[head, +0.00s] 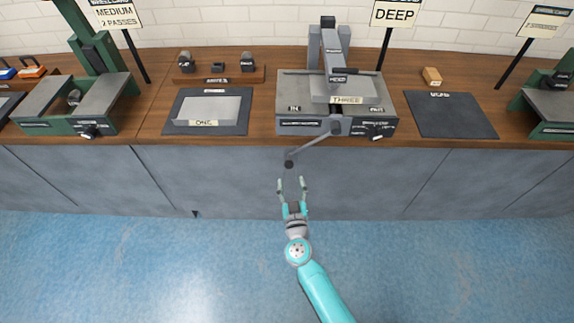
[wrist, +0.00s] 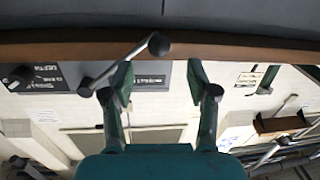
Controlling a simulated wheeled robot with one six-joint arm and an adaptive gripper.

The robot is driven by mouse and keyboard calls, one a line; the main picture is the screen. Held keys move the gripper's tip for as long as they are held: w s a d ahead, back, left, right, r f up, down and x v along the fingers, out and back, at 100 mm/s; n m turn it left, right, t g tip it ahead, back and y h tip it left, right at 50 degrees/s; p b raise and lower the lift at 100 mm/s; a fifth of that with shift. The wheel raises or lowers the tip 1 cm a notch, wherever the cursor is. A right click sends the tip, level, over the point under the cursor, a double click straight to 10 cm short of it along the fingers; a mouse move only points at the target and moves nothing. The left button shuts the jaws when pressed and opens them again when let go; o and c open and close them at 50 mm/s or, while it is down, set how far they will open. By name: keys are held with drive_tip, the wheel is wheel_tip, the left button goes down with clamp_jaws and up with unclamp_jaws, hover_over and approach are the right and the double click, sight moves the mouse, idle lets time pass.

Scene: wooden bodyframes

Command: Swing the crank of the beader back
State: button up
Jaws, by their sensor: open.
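The beader (head: 290,88) is a grey machine with a tall arm, standing on the wooden bench at centre right. A panel marked THREE lies on its bed. Its crank (head: 312,147) sticks out from the front, sloping down and left past the bench edge to a dark knob (head: 289,163). My gripper (head: 292,183) is open and empty just below the knob, apart from it in the head view. In the wrist view, the crank (wrist: 118,64) crosses from the left, and its knob (wrist: 158,44) shows between and beyond my open fingertips (wrist: 160,70); contact cannot be told.
A dark mat (head: 178,128) with a panel marked ONE lies left of the beader. An empty dark mat (head: 450,115) and a small wooden block (head: 432,76) are at right. Green machines (head: 105,92) stand at both ends. The blue floor (head: 150,270) is clear.

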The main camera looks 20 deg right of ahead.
sight(289, 165)
drive_tip(key=x, duration=0.8)
drive_tip(key=shift+w, duration=0.15)
clamp_jaws()
